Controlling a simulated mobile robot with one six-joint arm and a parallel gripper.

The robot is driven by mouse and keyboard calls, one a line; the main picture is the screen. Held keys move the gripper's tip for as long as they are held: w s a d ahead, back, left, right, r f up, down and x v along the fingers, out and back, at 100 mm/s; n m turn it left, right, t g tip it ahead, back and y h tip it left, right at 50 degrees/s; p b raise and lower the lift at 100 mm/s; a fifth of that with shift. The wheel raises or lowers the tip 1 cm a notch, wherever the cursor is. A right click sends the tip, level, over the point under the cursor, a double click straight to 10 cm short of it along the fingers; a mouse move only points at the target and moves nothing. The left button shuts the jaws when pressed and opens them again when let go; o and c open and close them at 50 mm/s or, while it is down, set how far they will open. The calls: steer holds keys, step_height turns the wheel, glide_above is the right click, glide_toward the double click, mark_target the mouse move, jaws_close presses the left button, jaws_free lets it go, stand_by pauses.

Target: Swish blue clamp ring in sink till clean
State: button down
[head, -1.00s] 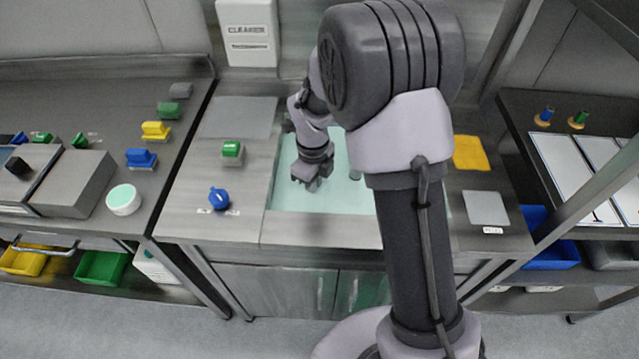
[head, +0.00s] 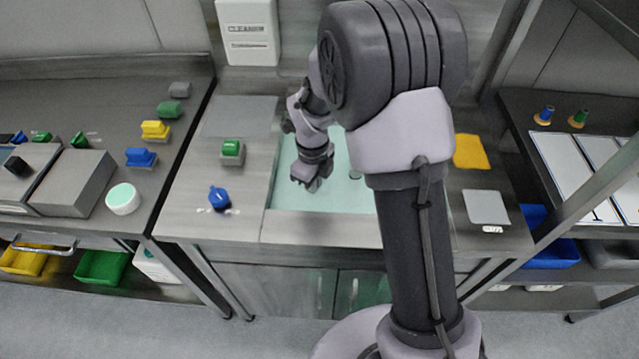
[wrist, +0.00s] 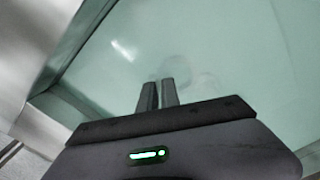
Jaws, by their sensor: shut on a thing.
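The sink (head: 285,200) is filled with pale green-tinted water. My gripper (head: 312,183) is down in the left part of the sink. In the wrist view my gripper's two dark fingers (wrist: 159,92) are close together, pointing into the sink. Faint round outlines show in the water just beyond the fingertips. The held clamp ring is mostly hidden there, and its blue colour and any dirt cannot be made out.
A blue part (head: 219,198) and a green block on a stand (head: 231,150) sit on the counter left of the sink. A yellow cloth (head: 470,152) and a grey pad (head: 486,207) lie on its right. A cleaner dispenser (head: 247,32) hangs behind.

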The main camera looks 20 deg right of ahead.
stand_by(0.3)
steer(key=shift+w+d, duration=0.2)
steer(key=shift+w, duration=0.4)
steer(key=shift+w+d, duration=0.15)
steer(key=shift+w, duration=0.4)
steer(key=shift+s, duration=0.1)
steer(key=shift+s+a, duration=0.2)
steer(key=shift+s, duration=0.35)
steer(key=shift+s+a, duration=0.2)
steer(key=shift+s, duration=0.35)
steer(key=shift+w, duration=0.15)
steer(key=shift+w+d, duration=0.2)
steer(key=shift+w, duration=0.25)
step_height(320, 180, up, 10)
steer(key=p, duration=0.6)
steer(key=shift+p, duration=0.35)
